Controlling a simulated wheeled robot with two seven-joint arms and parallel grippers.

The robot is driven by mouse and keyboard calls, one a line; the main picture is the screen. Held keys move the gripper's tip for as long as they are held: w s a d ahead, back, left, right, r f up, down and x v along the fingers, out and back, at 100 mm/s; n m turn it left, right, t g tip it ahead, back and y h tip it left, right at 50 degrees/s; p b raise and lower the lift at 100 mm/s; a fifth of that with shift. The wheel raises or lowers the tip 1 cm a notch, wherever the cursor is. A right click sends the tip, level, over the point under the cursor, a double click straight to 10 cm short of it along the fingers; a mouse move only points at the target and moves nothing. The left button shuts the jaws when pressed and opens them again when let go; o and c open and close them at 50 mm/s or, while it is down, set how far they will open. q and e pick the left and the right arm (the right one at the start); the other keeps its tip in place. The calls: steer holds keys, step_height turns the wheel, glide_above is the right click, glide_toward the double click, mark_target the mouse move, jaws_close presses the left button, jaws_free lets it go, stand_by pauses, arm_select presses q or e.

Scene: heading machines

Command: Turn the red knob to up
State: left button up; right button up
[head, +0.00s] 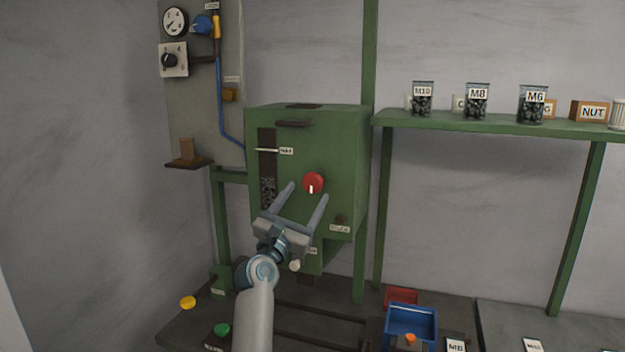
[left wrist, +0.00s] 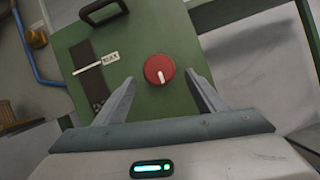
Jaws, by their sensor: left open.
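The red knob (head: 313,182) is round and sits on the front of the green machine box (head: 340,140). Its white pointer mark points down in the head view. In the left wrist view the knob (left wrist: 159,69) lies beyond and between the fingertips, with the white mark toward the gripper. My left gripper (head: 307,190) is open and empty, its two fingers reaching toward the box face. The fingers look apart from the knob; the exact gap in depth is hard to tell. My right gripper is not in view.
A green shelf (head: 480,125) with labelled jars is at the right. A blue bin (head: 410,322) sits on the bench below. A handle (left wrist: 103,12) projects from the box.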

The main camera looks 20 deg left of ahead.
mark_target(310, 188)
arm_select(q)
steer(key=shift+p+x, duration=0.7)
steer(key=shift+x, duration=1.95)
steer(key=shift+c, duration=0.4)
steer(key=c, duration=0.9)
